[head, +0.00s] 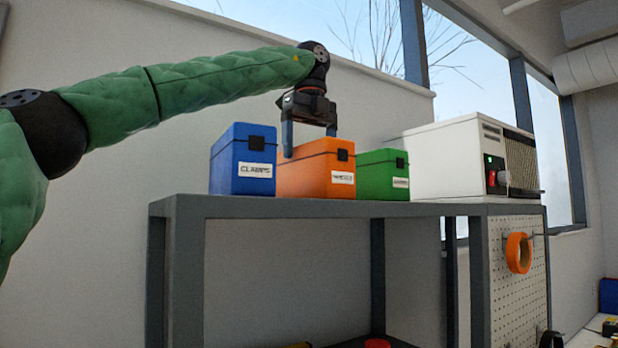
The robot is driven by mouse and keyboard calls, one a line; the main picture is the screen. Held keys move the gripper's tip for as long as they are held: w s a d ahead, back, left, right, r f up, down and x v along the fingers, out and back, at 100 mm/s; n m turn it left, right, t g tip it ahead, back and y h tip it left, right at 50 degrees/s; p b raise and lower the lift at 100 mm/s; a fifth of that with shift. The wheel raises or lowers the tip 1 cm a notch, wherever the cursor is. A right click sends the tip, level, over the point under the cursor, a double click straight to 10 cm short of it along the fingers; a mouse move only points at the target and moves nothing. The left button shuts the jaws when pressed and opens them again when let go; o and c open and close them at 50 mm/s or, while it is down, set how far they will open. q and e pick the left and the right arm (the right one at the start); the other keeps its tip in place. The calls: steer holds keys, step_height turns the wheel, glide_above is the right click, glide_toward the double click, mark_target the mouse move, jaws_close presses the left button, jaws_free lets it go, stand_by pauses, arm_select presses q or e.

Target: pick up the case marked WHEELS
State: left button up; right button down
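Three lidded cases stand in a row on a grey shelf top (400,208). The blue case (243,170), at left, reads CLAMPS. The orange case (302,178), in the middle, has a white label too small to read surely. The green case (378,180), at right, has a label I cannot read. None is clearly legible as WHEELS. My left gripper (309,146) points down over the orange case with its fingers spread. The left finger overlaps the case's upper left side; the right finger's tip meets its top edge or passes behind it. Contact cannot be told. My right gripper is out of view.
The blue and green cases stand close beside the orange one. A wall (375,115) and window rise behind. An orange tape roll (518,252) hangs on the pegboard (510,290).

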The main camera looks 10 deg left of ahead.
mark_target(310, 169)
arm_select(q)
steer(key=shift+s+f, duration=0.15)
steer(key=shift+f, duration=0.35)
steer(key=shift+s+d+f+p, duration=0.2)
steer(key=shift+s+f+p, duration=0.3)
steer(key=shift+f, duration=0.15)
steer(key=shift+w+a+f, duration=0.1)
steer(key=shift+f, duration=0.6)
steer(key=shift+w+a+f, duration=0.1)
steer(key=shift+f, duration=0.55)
steer(key=shift+d, duration=0.15)
steer(key=shift+s, duration=0.15)
steer(key=shift+r, duration=0.1)
steer(key=shift+c, duration=0.7)
steer(key=c, duration=1.1)
steer(key=shift+c, duration=0.6)
